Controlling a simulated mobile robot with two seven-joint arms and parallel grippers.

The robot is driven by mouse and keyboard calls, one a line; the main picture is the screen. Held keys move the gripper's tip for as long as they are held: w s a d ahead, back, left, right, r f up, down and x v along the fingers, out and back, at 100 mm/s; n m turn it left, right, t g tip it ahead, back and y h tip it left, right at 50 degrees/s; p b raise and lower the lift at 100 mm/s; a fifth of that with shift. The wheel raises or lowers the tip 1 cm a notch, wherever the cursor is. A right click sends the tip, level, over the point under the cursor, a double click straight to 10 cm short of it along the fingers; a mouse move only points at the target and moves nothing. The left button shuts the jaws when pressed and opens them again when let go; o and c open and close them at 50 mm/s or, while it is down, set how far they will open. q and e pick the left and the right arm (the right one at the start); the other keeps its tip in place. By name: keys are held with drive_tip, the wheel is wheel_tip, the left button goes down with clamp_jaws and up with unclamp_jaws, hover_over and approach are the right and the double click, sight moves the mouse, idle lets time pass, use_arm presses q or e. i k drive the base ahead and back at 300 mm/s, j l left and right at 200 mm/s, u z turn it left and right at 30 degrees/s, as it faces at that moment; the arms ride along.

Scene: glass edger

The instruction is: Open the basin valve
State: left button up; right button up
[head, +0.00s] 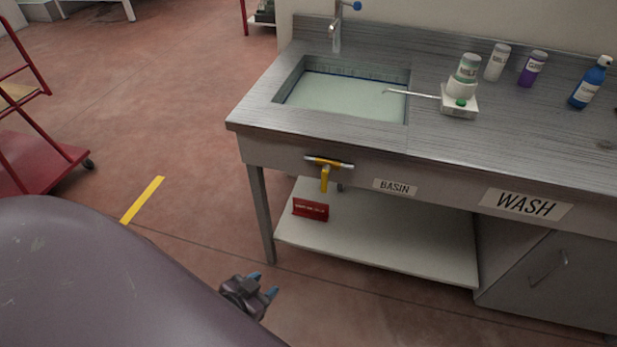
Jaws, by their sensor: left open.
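The basin valve (325,177) is on the front of the steel wash bench, below the basin. It has a short silver horizontal pipe and a yellow lever that hangs down, across the pipe. The basin (345,94) is sunk in the bench top and looks filled with pale greenish water. My left gripper (263,285) is low in front of the bench, below and left of the valve. Its blue-tipped fingers are apart, with nothing between them, and it does not touch the valve. My right gripper is out of view.
A lower shelf (400,248) under the basin carries a red sign (310,209). A bench leg (262,215) stands left of the valve. A dosing unit (459,101) and bottles stand on the bench top. A red cart (40,165) is at far left.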

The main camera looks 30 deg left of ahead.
sight(325, 171)
drive_tip(key=k+j, duration=0.1)
drive_tip(key=j, duration=0.4)
drive_tip(key=k+j, duration=0.1)
drive_tip(key=j, duration=0.45)
drive_tip(key=k+j, duration=0.1)
drive_tip(key=j, duration=0.4)
